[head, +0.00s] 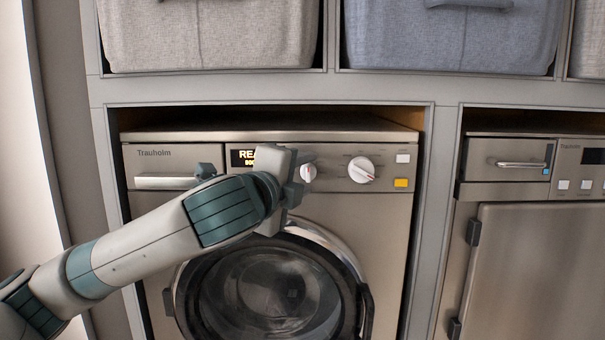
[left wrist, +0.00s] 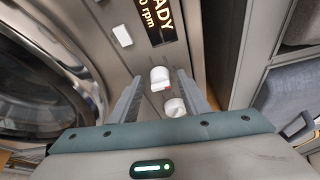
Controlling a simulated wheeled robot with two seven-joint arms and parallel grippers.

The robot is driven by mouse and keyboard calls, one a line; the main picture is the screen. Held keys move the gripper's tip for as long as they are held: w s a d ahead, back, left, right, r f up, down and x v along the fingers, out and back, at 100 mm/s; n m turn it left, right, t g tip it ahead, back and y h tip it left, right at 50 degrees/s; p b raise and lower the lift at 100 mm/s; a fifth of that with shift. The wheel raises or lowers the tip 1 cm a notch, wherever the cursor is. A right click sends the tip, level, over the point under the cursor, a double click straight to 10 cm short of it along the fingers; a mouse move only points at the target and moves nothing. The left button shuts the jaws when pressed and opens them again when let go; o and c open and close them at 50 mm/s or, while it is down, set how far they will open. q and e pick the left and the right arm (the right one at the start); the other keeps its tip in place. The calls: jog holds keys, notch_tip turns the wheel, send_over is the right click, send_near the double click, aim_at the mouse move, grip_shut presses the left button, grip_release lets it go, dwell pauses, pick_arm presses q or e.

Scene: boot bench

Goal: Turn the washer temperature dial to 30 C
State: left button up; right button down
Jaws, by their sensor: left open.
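The washer (head: 390,235) has two white dials on its front panel. The smaller dial (head: 308,173), with a red mark, is partly hidden by my left gripper (head: 293,178). The larger dial (head: 361,170) stands to its right, also with a red mark. In the left wrist view, the smaller dial (left wrist: 159,77) shows between the two open fingertips of my left gripper (left wrist: 160,78), and the other dial (left wrist: 174,107) lies closer to the palm. I cannot tell whether a finger touches a dial. The dial labels are too small to read. My right gripper is out of view.
The washer display (head: 240,158) is partly covered by my left gripper. White (head: 403,158) and yellow (head: 401,183) buttons sit right of the dials. The round door (head: 355,262) is below. Another appliance (head: 540,260) is at right; grey baskets (head: 210,35) are above.

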pick_arm(q)
jog(key=c, duration=1)
jog(key=shift+f+n+b, duration=0.25)
jog(key=shift+n+b, duration=0.05)
jog(key=shift+b, duration=0.45)
jog(key=shift+c, duration=0.2)
jog(key=shift+d+f+n+t+b, duration=0.1)
jog(key=shift+n+t+b, duration=0.55)
jog(key=shift+n+b, duration=1.4)
jog(key=shift+f+n+t+b, duration=0.1)
jog(key=shift+n+t+b, duration=0.8)
jog(key=shift+b, duration=1.8)
jog(key=shift+d+f+n+t+b, duration=0.1)
jog(key=shift+n+t+b, duration=0.25)
jog(key=shift+n+b, duration=1.85)
jog(key=shift+m, duration=0.25)
jog(key=o, duration=1)
jog(key=shift+o, duration=0.2)
jog(key=shift+r, duration=0.1)
jog(key=shift+s+a, duration=0.1)
jog(key=shift+s, duration=0.05)
